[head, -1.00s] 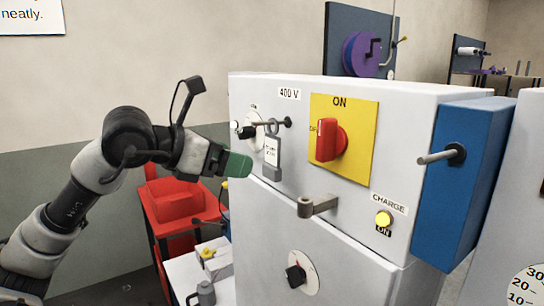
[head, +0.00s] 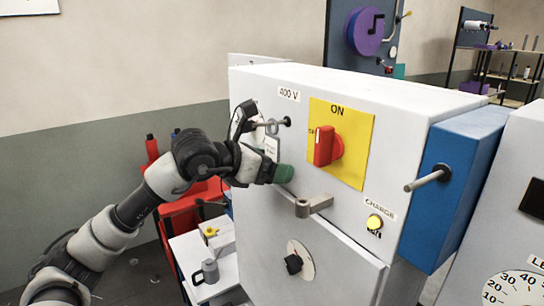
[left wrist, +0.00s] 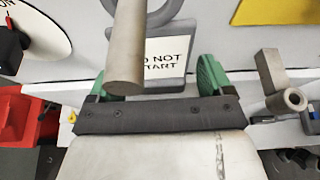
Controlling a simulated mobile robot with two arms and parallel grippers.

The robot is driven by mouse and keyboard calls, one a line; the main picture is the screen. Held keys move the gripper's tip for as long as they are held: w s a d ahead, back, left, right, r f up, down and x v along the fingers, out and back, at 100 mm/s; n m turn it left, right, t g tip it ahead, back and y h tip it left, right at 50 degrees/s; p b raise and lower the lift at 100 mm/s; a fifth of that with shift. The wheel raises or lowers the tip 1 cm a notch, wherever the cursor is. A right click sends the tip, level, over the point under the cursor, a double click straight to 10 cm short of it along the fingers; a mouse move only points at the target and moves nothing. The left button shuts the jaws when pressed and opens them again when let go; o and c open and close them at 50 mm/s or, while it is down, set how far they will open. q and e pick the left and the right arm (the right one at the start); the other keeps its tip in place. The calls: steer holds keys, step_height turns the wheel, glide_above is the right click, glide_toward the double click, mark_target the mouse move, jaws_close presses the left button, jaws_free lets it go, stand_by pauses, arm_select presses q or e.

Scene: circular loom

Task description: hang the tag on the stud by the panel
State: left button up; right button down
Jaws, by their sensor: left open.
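The tag (head: 271,147) is a grey plate with a white label and a ring at its top. It hangs against the white cabinet front from a grey rod (head: 261,124) under the 400 V label. In the left wrist view the tag's label (left wrist: 168,55) reads "DO NOT START", and the rod (left wrist: 125,45) covers part of it. My left gripper (head: 283,174) is at the tag's lower end. In the wrist view its green fingers (left wrist: 153,80) are open, one on each side of the tag.
A grey bracket (head: 313,206) juts from the cabinet just right of and below my gripper. The yellow panel with a red switch (head: 325,145) is to its right. A black knob (head: 294,264) is lower. A small table with a grey mug (head: 210,270) stands at left.

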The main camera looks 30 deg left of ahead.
arm_select(q)
steer(key=c, duration=1.1)
steer(key=shift+s, duration=0.1)
steer(key=shift+s+a, duration=0.15)
steer(key=shift+s+a+r+b, duration=0.15)
steer(key=shift+s+r+b, duration=0.15)
steer(key=shift+b, duration=0.25)
steer(key=s+b, duration=0.1)
steer(key=s+a+b, duration=0.1)
steer(key=s+b, duration=0.2)
steer(key=b, duration=0.1)
steer(key=shift+s+a+r, duration=0.25)
steer(key=shift+s+a, duration=0.1)
steer(key=shift+a, duration=0.05)
